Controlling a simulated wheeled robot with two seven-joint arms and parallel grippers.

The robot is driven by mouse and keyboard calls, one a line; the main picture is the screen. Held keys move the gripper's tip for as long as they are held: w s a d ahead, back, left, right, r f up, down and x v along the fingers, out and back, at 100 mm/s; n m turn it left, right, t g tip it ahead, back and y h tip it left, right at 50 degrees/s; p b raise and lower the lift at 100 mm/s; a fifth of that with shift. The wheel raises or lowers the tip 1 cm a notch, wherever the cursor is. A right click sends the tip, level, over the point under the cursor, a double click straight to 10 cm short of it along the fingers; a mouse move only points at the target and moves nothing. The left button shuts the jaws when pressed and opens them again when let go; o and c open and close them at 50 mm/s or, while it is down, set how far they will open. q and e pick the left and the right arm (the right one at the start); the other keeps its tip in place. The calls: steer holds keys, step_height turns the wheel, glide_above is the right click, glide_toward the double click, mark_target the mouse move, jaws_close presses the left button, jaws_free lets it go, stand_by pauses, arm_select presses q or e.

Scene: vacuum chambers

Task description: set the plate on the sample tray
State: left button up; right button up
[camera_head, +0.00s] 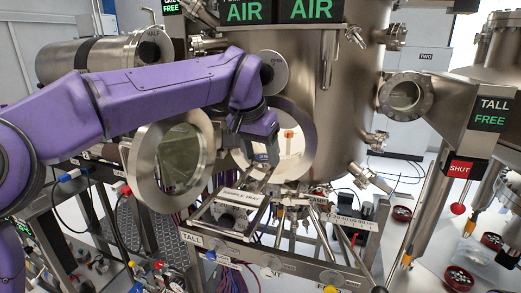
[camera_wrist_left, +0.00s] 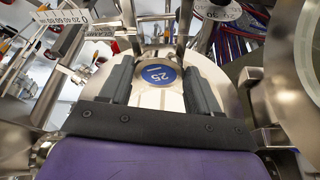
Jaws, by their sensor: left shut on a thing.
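My left gripper (camera_head: 266,172) reaches down in front of the big chamber's round port. In the left wrist view its two dark fingers (camera_wrist_left: 159,88) stand on either side of a piece with a round blue face marked 25, which I take as the plate (camera_wrist_left: 157,74). The gripper is shut on it. A wide pale disc shows around and behind the fingers; whether it belongs to the plate I cannot tell. In the head view the plate is mostly hidden by the gripper. The sample tray (camera_head: 240,197), with its white label, is just below and left of the gripper. My right gripper is out of view.
The open port door (camera_head: 143,165) stands left of the gripper, and the lit port (camera_head: 304,135) is just behind it. A metal frame with a "TALL" label (camera_head: 192,238) and coloured knobs runs across the front. A side window (camera_head: 405,95) and a red "SHUT" sign (camera_head: 459,169) are at right.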

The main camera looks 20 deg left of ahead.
arm_select(q)
steer(key=o, duration=1.3)
steer(key=shift+s, duration=0.35)
steer(key=shift+o, duration=1)
steer(key=shift+w+d+f, duration=0.2)
steer(key=shift+w+d, duration=0.05)
steer(key=shift+w, duration=0.35)
steer(key=v, duration=0.3)
steer(key=shift+s+a+f, duration=0.15)
steer(key=s+a+b, duration=0.1)
steer(key=s+b, duration=0.1)
steer(key=s, duration=0.1)
steer(key=s+b, duration=0.3)
steer(key=s, duration=0.1)
steer(key=s+a+b, duration=0.1)
steer(key=s+b, duration=0.2)
steer(key=s, duration=0.1)
steer(key=shift+s+a, duration=0.15)
steer(key=shift+a, duration=0.2)
steer(key=shift+s+a, duration=0.1)
steer(key=shift+s, duration=0.1)
steer(key=shift+s+r, duration=0.1)
steer(key=shift+r, duration=0.15)
